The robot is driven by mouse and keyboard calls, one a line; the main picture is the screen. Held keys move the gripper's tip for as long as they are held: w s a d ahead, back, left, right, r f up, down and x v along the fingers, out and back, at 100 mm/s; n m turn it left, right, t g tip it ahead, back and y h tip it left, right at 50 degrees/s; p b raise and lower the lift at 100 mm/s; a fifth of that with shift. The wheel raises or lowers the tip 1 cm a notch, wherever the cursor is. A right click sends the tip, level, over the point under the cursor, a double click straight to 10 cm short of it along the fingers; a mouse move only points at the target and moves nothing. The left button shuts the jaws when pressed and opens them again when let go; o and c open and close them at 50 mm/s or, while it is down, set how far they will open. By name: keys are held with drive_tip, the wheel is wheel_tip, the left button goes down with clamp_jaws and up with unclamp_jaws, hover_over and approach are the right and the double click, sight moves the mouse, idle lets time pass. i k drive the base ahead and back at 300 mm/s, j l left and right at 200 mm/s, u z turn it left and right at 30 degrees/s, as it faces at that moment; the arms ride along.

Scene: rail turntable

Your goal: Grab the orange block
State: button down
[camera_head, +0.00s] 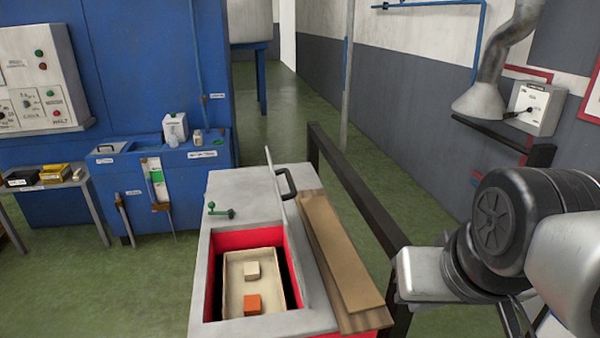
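The orange block (252,304) sits in a cream tray (229,282) inside the red-lined opening of a grey-topped cabinet. A pale beige block (252,270) lies in the same tray, just behind the orange one and apart from it. Part of my arm shows at the right edge of the view. My gripper cannot be made out, so its position and opening are hidden.
A raised lid (283,205) with a black handle stands along the opening's right side. A green valve handle (217,210) sits on the grey top at left. Wooden boards (340,255) lie at right, beside a dark rail (360,190).

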sight(252, 302)
drive_tip(key=i+l+u, duration=0.15)
drive_tip(key=l+u, duration=0.2)
drive_tip(key=i+l+u, duration=0.1)
drive_tip(key=u, duration=0.25)
drive_tip(key=l+u, duration=0.3)
drive_tip(key=l, duration=0.15)
drive_tip(key=u, duration=0.3)
drive_tip(key=k+j+z, duration=0.15)
drive_tip(key=j, duration=0.2)
drive_tip(key=k+j+z, duration=0.15)
drive_tip(key=j, duration=0.15)
drive_tip(key=i+j, duration=0.1)
drive_tip(key=k+l+u, duration=0.15)
drive_tip(key=i+j+z, duration=0.2)
drive_tip(key=i+j, duration=0.15)
drive_tip(key=i+j+z, duration=0.2)
drive_tip(key=j, duration=0.3)
drive_tip(key=i, duration=0.1)
